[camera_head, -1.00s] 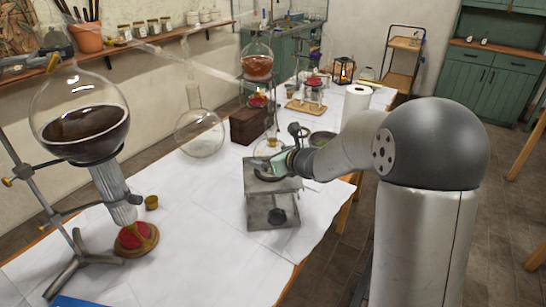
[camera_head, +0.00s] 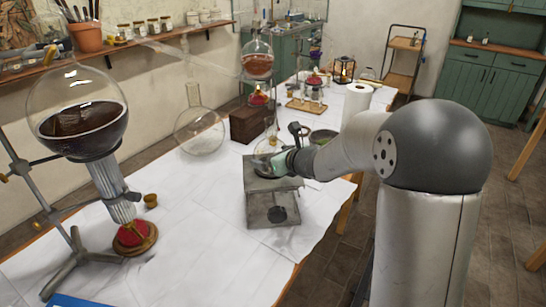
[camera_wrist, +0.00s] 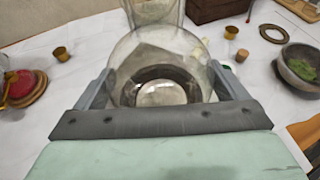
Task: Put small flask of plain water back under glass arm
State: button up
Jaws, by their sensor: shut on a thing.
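The small flask of water (camera_wrist: 160,62) is clear, round glass. In the wrist view it sits between my gripper's two fingers (camera_wrist: 165,88), which are shut on it. In the head view, my gripper (camera_head: 278,162) is just above the grey metal box stand (camera_head: 272,207), and the flask (camera_head: 268,146) shows only faintly there. A dark ring shows through the flask's glass in the wrist view; I cannot tell whether the flask touches the stand. The long glass arm (camera_head: 195,62) slopes down from upper left towards the round flask of amber liquid (camera_head: 257,66).
A large empty flask (camera_head: 200,132) stands behind the stand to the left, beside a dark wooden box (camera_head: 250,124). A big flask of dark liquid (camera_head: 80,125) stands at left. A bowl of green leaves (camera_wrist: 300,68) is at right. White-covered table is clear at front.

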dwell(0.3)
jog(key=o, duration=0.9)
jog(key=shift+f, duration=0.1)
jog(key=shift+c, duration=0.2)
jog(key=shift+s+d, duration=0.1)
jog(key=v, duration=1.7)
jog(key=s+a+f+n+g+p, duration=0.2)
jog(key=s+a+n+g, duration=0.2)
jog(key=s+n, duration=0.3)
jog(key=s+a+f+n+g+p, duration=0.1)
jog(key=s+a+f+n+g, duration=0.2)
jog(key=s+n, duration=0.45)
jog(key=s+d+f+n+g+h+p, duration=0.1)
jog(key=s+d+n+g+h, duration=0.3)
jog(key=s+n, duration=0.7)
jog(key=d+f+n+h, duration=0.1)
jog(key=d+n+h, duration=0.1)
jog(key=n, duration=0.2)
jog(key=shift+h+p, duration=0.35)
jog(key=shift+h, duration=0.05)
